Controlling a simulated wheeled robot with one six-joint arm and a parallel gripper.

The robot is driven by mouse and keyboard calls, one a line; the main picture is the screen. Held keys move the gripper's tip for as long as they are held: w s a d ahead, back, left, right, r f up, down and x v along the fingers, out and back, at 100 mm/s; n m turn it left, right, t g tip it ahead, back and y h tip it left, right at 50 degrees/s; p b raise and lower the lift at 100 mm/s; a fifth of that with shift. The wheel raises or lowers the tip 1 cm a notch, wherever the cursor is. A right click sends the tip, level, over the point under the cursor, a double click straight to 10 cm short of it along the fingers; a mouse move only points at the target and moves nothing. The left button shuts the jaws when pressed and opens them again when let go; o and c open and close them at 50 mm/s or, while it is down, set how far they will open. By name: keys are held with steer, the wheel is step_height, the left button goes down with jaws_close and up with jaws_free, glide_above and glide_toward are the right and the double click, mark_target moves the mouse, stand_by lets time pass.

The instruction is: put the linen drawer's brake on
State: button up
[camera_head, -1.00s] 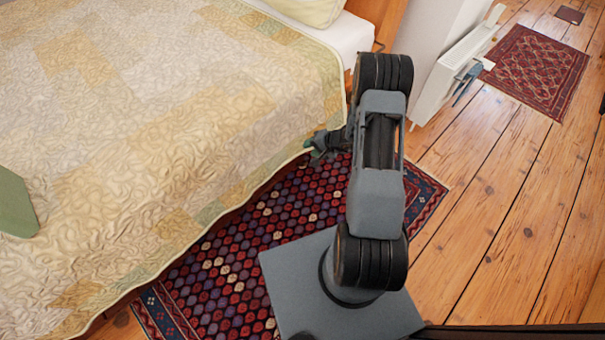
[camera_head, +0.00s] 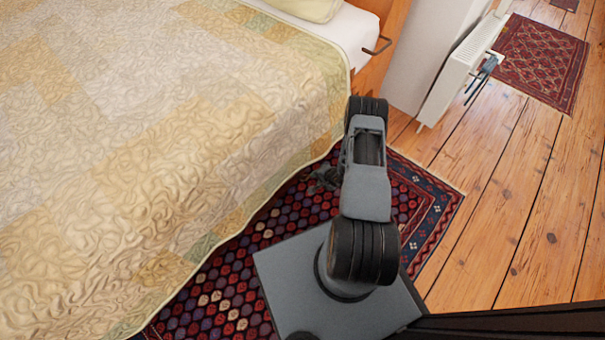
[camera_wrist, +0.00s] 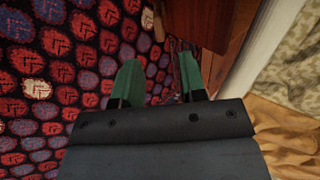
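My gripper (camera_head: 320,182) is low beside the bed's edge, over the patterned rug, partly hidden by my arm. In the wrist view my gripper (camera_wrist: 158,82) shows two green fingers, spread apart with only rug between them. A reddish-brown wooden part (camera_wrist: 203,22) stands just beyond the fingertips; I cannot tell whether it is the linen drawer or the bed frame. No brake can be made out in either view.
The quilted bed (camera_head: 150,120) fills the left. The dark red rug (camera_head: 418,205) lies under my base. A white radiator (camera_head: 458,75) stands at the upper right, with a second rug (camera_head: 540,62) beyond. Bare floorboards (camera_head: 510,190) are free on the right.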

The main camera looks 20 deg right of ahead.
mark_target(305, 177)
steer(key=b+x, duration=0.4)
steer(key=x, duration=0.6)
steer(key=shift+w+d+f+b, duration=0.1)
steer(key=shift+w+f+b, duration=0.05)
steer(key=shift+f+b, duration=0.2)
steer(key=shift+b+x, duration=0.45)
steer(key=shift+x, duration=0.45)
steer(key=shift+w+r, duration=0.1)
steer(key=shift+w, duration=0.05)
steer(key=shift+c, duration=0.4)
jaws_close()
